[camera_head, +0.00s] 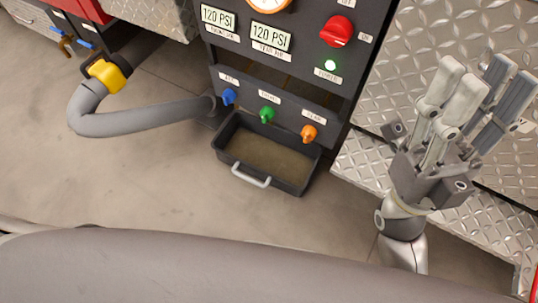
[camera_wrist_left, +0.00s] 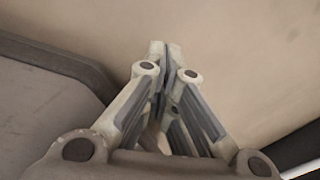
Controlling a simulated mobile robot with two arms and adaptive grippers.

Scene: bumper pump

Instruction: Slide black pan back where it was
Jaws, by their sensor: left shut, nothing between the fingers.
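The black pan (camera_head: 222,150) is a rectangular open tray with a pale handle (camera_head: 250,176) on its front side and a brownish inner floor. It sticks out from under the pump panel (camera_head: 292,97) in the head view, its back edge by the panel's base. My right gripper (camera_head: 487,80) is at the right of the head view, fingers pointing up, open and empty, well apart from the pan. My left gripper (camera_wrist_left: 166,52) shows only in the left wrist view, where its fingertips are together with nothing between them. The pan cannot be made out there.
Blue (camera_head: 229,96), green (camera_head: 266,115) and orange (camera_head: 309,133) valves sit on the panel just above the pan. A grey hose (camera_head: 140,122) with a yellow coupling (camera_head: 108,74) curves at the left. Diamond plate (camera_head: 360,165) borders the right. The floor before the pan is clear.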

